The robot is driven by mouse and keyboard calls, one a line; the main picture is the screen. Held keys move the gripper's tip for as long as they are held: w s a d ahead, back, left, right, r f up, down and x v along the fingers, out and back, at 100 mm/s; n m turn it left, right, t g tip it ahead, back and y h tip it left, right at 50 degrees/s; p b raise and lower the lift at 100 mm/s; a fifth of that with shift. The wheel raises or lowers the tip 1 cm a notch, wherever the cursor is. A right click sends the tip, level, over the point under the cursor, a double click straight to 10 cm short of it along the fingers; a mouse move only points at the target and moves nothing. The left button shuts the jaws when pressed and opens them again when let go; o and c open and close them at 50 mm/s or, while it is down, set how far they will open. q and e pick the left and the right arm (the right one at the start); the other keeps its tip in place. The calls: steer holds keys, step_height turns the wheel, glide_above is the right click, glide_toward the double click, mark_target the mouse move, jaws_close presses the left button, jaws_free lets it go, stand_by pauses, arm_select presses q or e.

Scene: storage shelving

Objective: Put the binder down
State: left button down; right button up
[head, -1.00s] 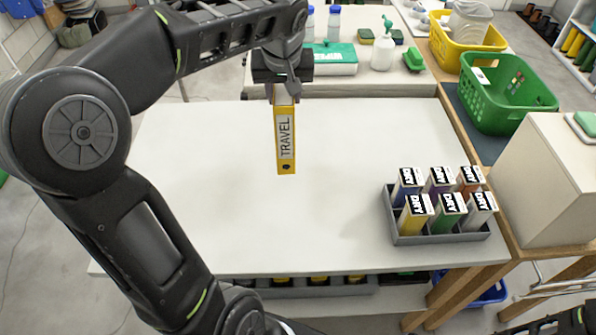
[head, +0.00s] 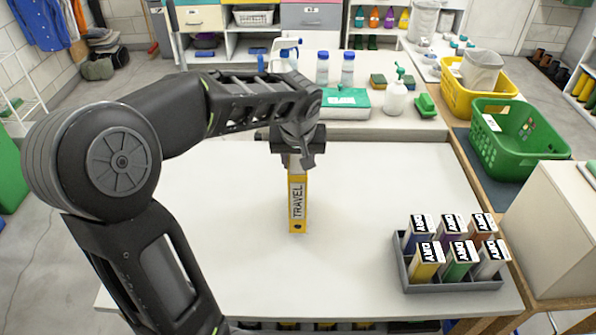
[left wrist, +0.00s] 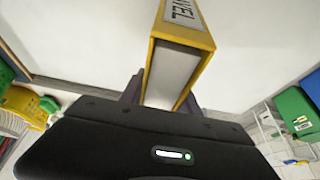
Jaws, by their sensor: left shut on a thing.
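A yellow binder (head: 297,208) with a white label reading TRAVEL is held upright, spine facing me, over the middle of the white table (head: 220,215). My left gripper (head: 297,152) is shut on its top end from above. The binder also shows in the left wrist view (left wrist: 182,60), between the fingers of my left gripper (left wrist: 160,92). Whether its lower end touches the table or hangs just above it I cannot tell. My right gripper is in neither current view.
A grey tray (head: 455,287) with several labelled boxes stands at the table's right front. A green basket (head: 518,150) and a yellow basket (head: 487,83) are at the right. Bottles and a green-lidded box (head: 345,103) stand behind. The table around the binder is clear.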

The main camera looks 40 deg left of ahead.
arm_select(q)
step_height(320, 180, down, 4)
steer(key=shift+r, duration=0.2)
steer(key=shift+f, duration=0.15)
steer(key=c, duration=0.9)
jaws_free()
